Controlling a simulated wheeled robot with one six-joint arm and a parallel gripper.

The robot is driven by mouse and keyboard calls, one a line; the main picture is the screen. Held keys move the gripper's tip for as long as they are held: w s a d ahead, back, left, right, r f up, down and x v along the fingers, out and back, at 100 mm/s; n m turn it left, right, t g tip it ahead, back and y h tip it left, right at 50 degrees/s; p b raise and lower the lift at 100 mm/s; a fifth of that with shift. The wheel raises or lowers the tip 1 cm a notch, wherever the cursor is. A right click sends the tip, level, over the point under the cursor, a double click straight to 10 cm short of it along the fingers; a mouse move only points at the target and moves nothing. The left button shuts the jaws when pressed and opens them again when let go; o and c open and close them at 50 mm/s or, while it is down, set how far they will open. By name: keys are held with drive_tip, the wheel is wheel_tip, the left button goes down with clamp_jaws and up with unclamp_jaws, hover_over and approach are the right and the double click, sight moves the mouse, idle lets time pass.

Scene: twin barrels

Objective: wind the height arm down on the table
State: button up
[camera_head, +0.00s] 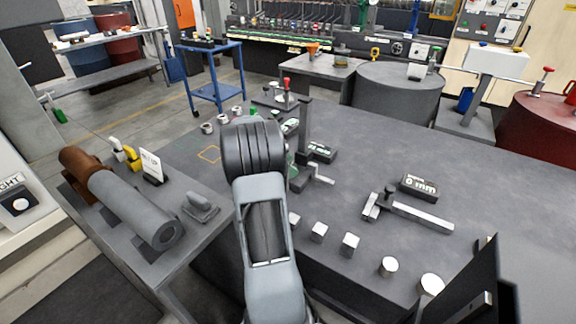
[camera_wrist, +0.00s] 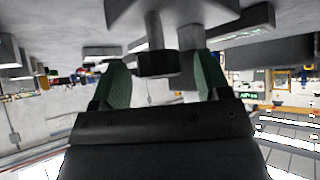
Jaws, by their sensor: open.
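A dark upright post (camera_head: 304,130), which looks like the height gauge, stands on the table (camera_head: 370,150) just right of my arm. A small silver bar (camera_head: 321,174) juts out low beside its foot. I cannot tell for certain which part is the height arm. My gripper is mostly hidden behind my arm in the head view. In the wrist view my gripper (camera_wrist: 160,66) is open, with green finger pads on either side. A dark block (camera_wrist: 155,64) shows between the fingers, under a grey post (camera_wrist: 153,28); contact cannot be told. The wrist picture appears upside down.
A caliper-like tool (camera_head: 420,214) and a dark display block (camera_head: 419,187) lie to the right. Several small metal blocks (camera_head: 350,244) line the near edge. A grey cylinder (camera_head: 138,210) lies on the left bench.

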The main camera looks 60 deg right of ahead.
drive_tip(key=shift+c, duration=0.2)
drive_tip(key=c, duration=0.9)
drive_tip(key=shift+f+b, duration=0.1)
drive_tip(key=shift+b, duration=0.45)
